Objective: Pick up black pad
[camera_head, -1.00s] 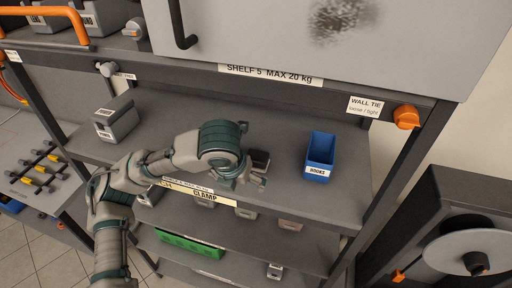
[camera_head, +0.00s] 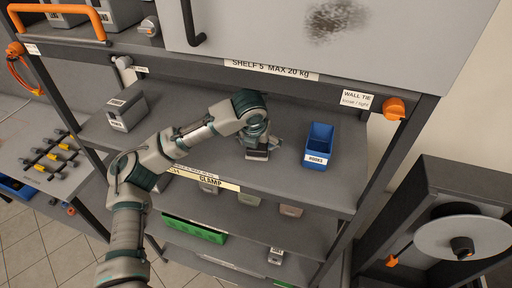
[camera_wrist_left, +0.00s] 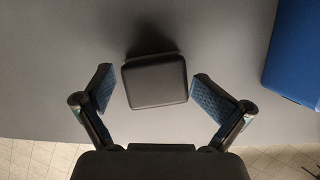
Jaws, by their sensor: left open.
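The black pad (camera_wrist_left: 155,81) is a dark square block with rounded corners on the grey shelf. In the left wrist view it sits between the two blue-padded fingers of my left gripper (camera_wrist_left: 153,90), apart from both. The gripper is open. In the head view my left gripper (camera_head: 258,152) is low over the shelf, left of the blue bin. The pad is hard to separate from the gripper there. My right gripper is in neither view.
A blue bin (camera_head: 319,147) stands to the right on the shelf (camera_head: 290,187), and also at the upper right of the wrist view. A grey box (camera_head: 127,108) is at the left. The shelf's front edge is close below the gripper. A grey panel (camera_head: 340,40) hangs above.

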